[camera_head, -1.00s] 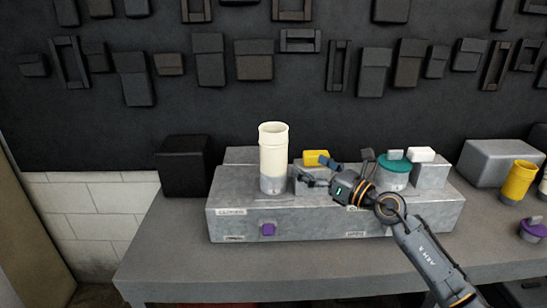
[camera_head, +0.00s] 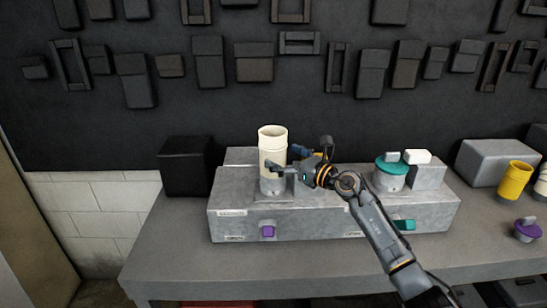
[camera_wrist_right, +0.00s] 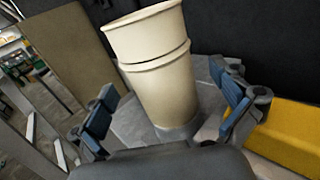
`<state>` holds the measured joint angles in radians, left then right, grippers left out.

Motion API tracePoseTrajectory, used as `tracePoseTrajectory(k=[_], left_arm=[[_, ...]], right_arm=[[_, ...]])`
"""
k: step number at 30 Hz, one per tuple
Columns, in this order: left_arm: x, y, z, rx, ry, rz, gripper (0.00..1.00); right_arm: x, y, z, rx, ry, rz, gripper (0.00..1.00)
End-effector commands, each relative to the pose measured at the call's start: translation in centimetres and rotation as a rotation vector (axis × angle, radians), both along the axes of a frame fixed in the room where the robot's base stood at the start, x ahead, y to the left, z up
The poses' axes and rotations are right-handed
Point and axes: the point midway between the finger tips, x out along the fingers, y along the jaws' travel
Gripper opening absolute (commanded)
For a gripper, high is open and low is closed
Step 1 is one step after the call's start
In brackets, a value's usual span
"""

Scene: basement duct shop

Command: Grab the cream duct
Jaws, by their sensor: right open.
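The cream duct (camera_head: 272,142) stands upright on a round grey base on the left part of the grey metal block. It also fills the middle of the right wrist view (camera_wrist_right: 158,75). My right gripper (camera_head: 272,169) has reached the duct from the right in the head view. In the right wrist view its blue-padded fingers (camera_wrist_right: 168,108) are open, one on each side of the duct, with gaps between pads and duct. The lower part of the duct is partly hidden by the gripper in the head view. My left gripper is not in view.
The grey block (camera_head: 330,222) carries a teal-lidded cylinder (camera_head: 391,178), a white piece (camera_head: 418,156) and a purple knob (camera_head: 267,232). A yellow piece shows beside the gripper in the wrist view (camera_wrist_right: 290,135). A black box (camera_head: 184,167) stands left; a yellow cylinder (camera_head: 514,181) right.

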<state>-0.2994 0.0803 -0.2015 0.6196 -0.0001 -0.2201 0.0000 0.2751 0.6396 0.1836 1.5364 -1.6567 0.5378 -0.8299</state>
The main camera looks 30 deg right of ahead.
Motion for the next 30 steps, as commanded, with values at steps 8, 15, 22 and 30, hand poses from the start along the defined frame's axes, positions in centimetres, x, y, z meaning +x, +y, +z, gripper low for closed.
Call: tracePoseTrajectory(k=[8, 15, 22, 30], left_arm=[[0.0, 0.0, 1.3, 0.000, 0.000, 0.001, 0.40], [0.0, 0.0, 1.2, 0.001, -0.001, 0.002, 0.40], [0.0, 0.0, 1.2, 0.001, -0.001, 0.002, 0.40], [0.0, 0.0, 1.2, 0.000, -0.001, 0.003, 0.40]], right_arm=[[3.2, 0.8, 0.0, 0.002, -0.001, -0.001, 0.99], [3.3, 0.8, -0.2, 0.000, -0.001, 0.000, 0.99], [3.3, 0.8, -0.2, 0.000, -0.001, 0.000, 0.54], [3.3, 0.8, -0.1, 0.001, -0.003, -0.001, 0.32]])
